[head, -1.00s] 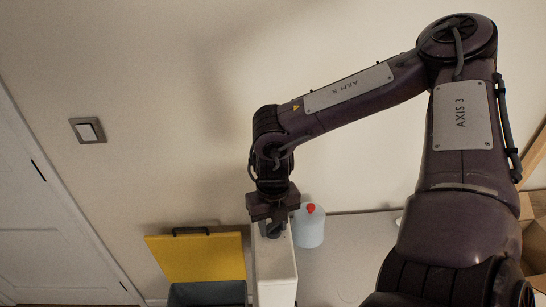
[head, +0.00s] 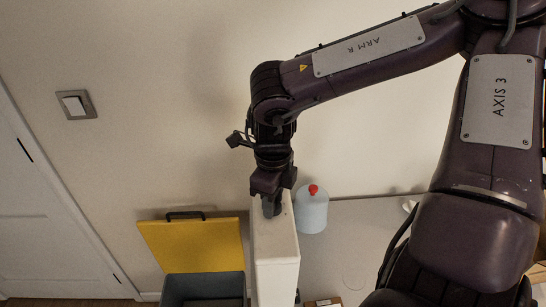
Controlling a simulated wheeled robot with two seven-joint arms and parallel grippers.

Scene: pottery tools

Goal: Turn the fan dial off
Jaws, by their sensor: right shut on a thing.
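A tall white box-shaped unit (head: 276,245) stands in the lower middle of the head view. My right gripper (head: 271,210) points down at its top face, near the back end. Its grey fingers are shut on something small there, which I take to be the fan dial. The dial itself is hidden by the fingers, so I cannot read its setting. My left gripper is out of view.
A pale blue jug with a red cap (head: 312,210) stands close to the right of the white unit. On the left is a grey bin (head: 205,285) with a raised yellow lid (head: 193,245). A wall switch (head: 75,105) is at upper left.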

